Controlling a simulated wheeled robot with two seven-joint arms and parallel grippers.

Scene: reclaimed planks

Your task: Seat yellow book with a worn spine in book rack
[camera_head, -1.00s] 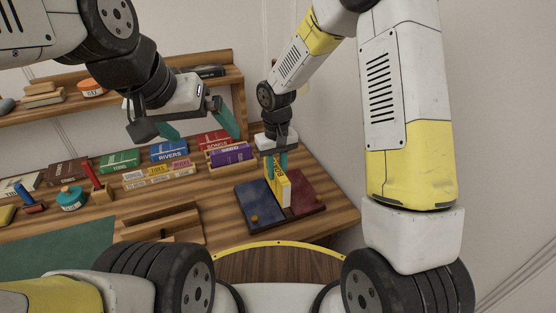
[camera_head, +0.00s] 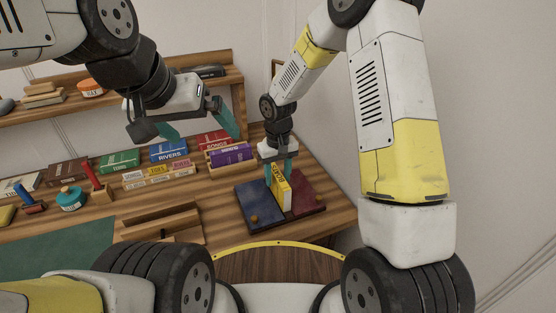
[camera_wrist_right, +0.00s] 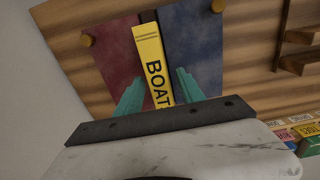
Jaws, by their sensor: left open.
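In the right wrist view the book (camera_wrist_right: 151,62) runs between these two halves. My right gripper (camera_head: 280,172) is open around the book's upper part, one teal finger on each side, with gaps showing beside the book. The book's lower edge and its spine wear cannot be made out. My left gripper (camera_head: 203,128) is open and empty, above the row of books at the back.
A wooden holder (camera_head: 215,166) with a purple book (camera_head: 232,153) stands behind the rack. Several books lie further left, including blue RIVERS (camera_head: 169,151). A wooden tray (camera_head: 160,222) lies left of the rack. A wall (camera_head: 400,20) closes the right side.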

